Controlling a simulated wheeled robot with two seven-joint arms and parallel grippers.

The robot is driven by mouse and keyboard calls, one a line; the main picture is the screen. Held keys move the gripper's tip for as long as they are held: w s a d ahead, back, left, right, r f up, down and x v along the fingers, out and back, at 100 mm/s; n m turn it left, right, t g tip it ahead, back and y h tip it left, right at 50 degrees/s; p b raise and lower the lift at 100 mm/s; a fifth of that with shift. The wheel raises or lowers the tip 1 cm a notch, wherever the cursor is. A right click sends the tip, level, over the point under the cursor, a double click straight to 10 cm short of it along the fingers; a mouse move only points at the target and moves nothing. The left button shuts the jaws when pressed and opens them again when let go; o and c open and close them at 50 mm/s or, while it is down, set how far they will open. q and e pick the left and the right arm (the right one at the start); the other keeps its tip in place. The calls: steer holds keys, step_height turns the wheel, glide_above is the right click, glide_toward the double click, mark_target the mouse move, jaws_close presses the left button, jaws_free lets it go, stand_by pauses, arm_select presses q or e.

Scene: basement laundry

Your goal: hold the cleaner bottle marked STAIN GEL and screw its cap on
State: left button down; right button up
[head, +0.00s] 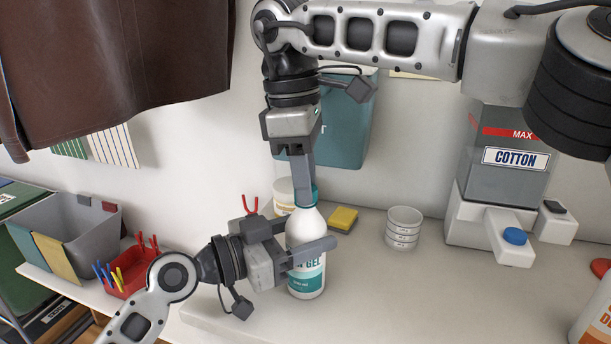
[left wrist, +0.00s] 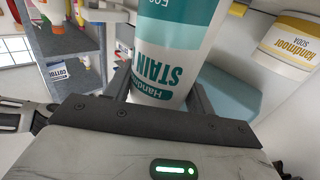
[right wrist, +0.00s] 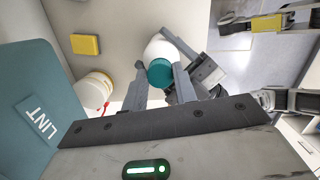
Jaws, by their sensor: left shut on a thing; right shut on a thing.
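The white STAIN GEL bottle (head: 307,278) with a teal label stands upright on the counter. My left gripper (head: 312,252) is shut on its body from the left; the label shows upside down in the left wrist view (left wrist: 168,62). The teal cap (right wrist: 160,73) is on top of the bottle's neck. My right gripper (head: 303,190) comes from above, with its fingers on either side of the cap, shut on it. In the head view the fingers partly hide the cap (head: 314,194). How far the cap is threaded cannot be told.
A white tub (head: 284,192) and the teal LINT bin (head: 345,125) are behind. The COTTON dispenser (head: 505,165) is farther right. A red basket (head: 128,272) of pegs sits left. The front counter is clear.

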steer(key=shift+m, duration=1.1)
steer(key=shift+s+a+f+m+g, duration=0.1)
steer(key=shift+m+g, duration=0.05)
steer(key=shift+m, duration=0.4)
steer(key=shift+s+a+f+m+g, duration=0.1)
steer(key=shift+m+g, duration=0.05)
steer(key=shift+m, duration=0.4)
steer(key=shift+w+d+r+m, duration=0.1)
steer(key=shift+w+r+m, duration=0.05)
steer(key=shift+m, duration=0.75)
steer(key=o, duration=0.9)
steer(key=shift+o, duration=0.2)
steer(key=shift+d+r, duration=0.1)
steer(key=shift+r, duration=2.2)
steer(key=shift+c, duration=0.4)
